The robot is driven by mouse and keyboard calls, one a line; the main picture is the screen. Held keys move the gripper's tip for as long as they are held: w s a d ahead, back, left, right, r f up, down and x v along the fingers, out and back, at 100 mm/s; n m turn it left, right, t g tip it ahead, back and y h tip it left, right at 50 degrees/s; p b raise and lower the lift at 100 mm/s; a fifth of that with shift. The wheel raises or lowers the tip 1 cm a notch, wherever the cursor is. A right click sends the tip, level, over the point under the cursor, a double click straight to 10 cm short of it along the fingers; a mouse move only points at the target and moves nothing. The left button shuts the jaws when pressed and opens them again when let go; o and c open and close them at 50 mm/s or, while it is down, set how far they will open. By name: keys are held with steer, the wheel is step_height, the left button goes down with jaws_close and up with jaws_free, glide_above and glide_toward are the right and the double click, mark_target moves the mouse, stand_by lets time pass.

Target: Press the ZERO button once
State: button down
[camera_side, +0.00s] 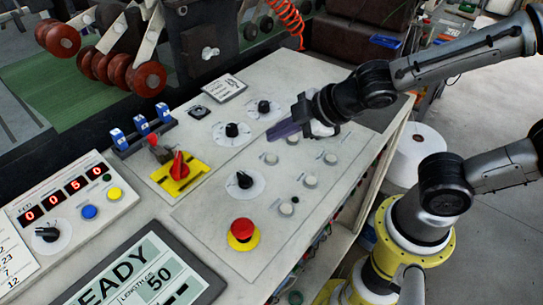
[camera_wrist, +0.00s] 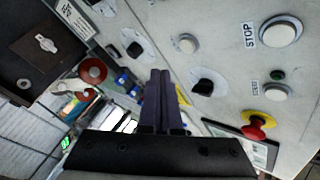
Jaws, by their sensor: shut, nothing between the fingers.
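No label reading ZERO is legible in either view. A counter box (camera_side: 72,217) at the left of the side view shows red digits 0050. It carries a blue button (camera_side: 89,212), a yellow button (camera_side: 114,193) and a black knob (camera_side: 47,234). Several white buttons (camera_side: 311,181) sit on the sloped panel; the wrist view shows one labelled STOP (camera_wrist: 281,31). My gripper (camera_side: 272,133) is shut and empty, over the upper part of the panel, well to the right of the counter box. Its closed fingers also show in the wrist view (camera_wrist: 160,74).
A red mushroom button (camera_side: 242,229), a red-handled switch on a yellow plate (camera_side: 180,172) and black dials (camera_side: 238,130) stand up from the panel. Blue-and-white blocks (camera_side: 141,125) stand beside the counter box. A READY display (camera_side: 149,277) lies at the front.

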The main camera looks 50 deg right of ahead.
mark_target(263, 156)
steer(key=shift+f, duration=1.65)
steer(key=shift+f, duration=0.1)
stand_by(0.8)
steer(key=shift+f, duration=0.3)
steer(key=shift+f, duration=0.45)
stand_by(1.0)
steer(key=shift+r, duration=0.8)
steer(key=shift+r, duration=2.55)
